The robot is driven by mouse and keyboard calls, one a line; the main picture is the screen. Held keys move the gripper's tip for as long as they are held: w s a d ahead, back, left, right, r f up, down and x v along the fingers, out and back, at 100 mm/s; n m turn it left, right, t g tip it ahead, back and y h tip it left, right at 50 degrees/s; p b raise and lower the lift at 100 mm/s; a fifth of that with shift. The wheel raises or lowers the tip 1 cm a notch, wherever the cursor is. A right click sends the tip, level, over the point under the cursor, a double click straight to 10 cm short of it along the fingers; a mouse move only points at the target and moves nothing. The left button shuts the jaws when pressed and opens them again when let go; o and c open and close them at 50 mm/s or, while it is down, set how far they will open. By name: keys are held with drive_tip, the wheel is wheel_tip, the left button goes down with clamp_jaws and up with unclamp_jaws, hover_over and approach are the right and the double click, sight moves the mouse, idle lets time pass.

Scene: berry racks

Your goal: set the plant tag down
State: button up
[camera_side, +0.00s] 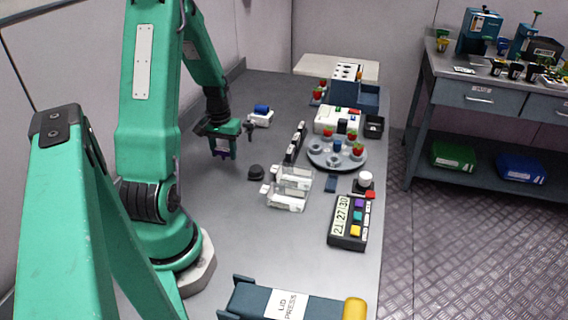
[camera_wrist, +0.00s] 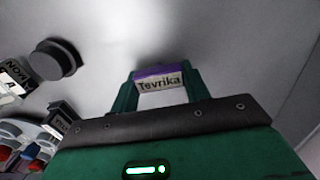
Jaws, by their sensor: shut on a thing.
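The plant tag (camera_wrist: 160,82) is a small piece with a purple top edge and a pale face lettered "Tevrika". My gripper (camera_wrist: 158,92) is shut on it, with a green finger at each side of the tag in the wrist view. In the side view my gripper (camera_side: 222,151) points down over the left part of the grey table (camera_side: 222,200), and the purple tag (camera_side: 221,154) shows at its fingertips. I cannot tell whether the tag's lower edge touches the table.
A black knob-like piece (camera_side: 256,172) stands right of my gripper. Clear holders (camera_side: 288,188), a grey round carousel (camera_side: 322,160) with berries and a timer panel (camera_side: 348,222) stand farther right. A white block with a blue top (camera_side: 261,116) stands behind. Bare table lies around my gripper.

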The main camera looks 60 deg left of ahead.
sight(224, 148)
drive_tip(key=shift+f, duration=0.2)
drive_tip(key=o, duration=0.9)
drive_tip(key=shift+o, duration=0.2)
drive_tip(key=shift+r, duration=0.1)
wheel_tip(224, 148, up, 12)
idle(0.3)
drive_tip(key=shift+w+r, duration=0.1)
idle(0.4)
